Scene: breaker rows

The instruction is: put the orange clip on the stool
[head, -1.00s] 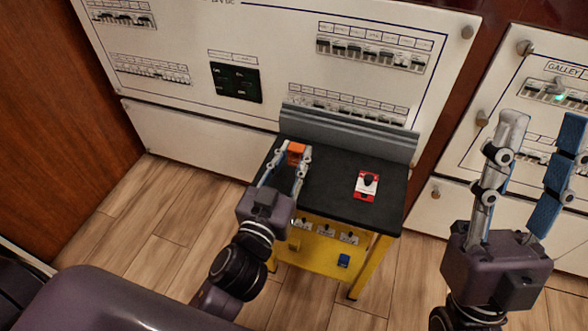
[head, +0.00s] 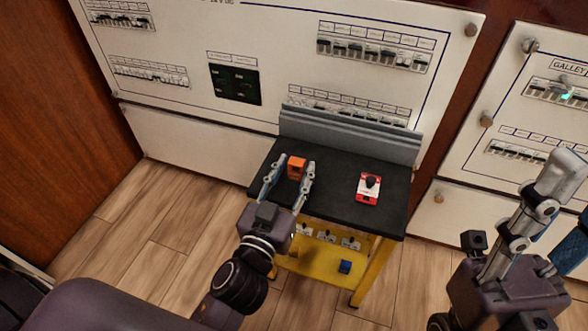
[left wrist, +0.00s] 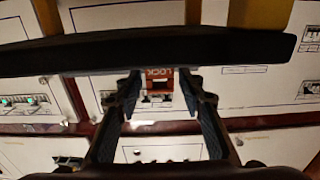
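The orange clip (head: 296,167) rests on the black top of the yellow stool (head: 335,205), near its left back part. My left gripper (head: 288,168) is open, with one finger on each side of the clip. In the left wrist view the clip (left wrist: 158,82) shows between the fingertips, with a gap on both sides. The stool's dark top edge (left wrist: 150,50) crosses that upside-down view. My right gripper (head: 565,195) is open and empty at the right, away from the stool.
A red and white switch piece (head: 368,188) lies on the right of the stool top. A grey rail (head: 350,137) runs along its back. A blue block (head: 345,267) and several small breakers sit on the yellow lower shelf. White breaker panels (head: 190,135) stand behind.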

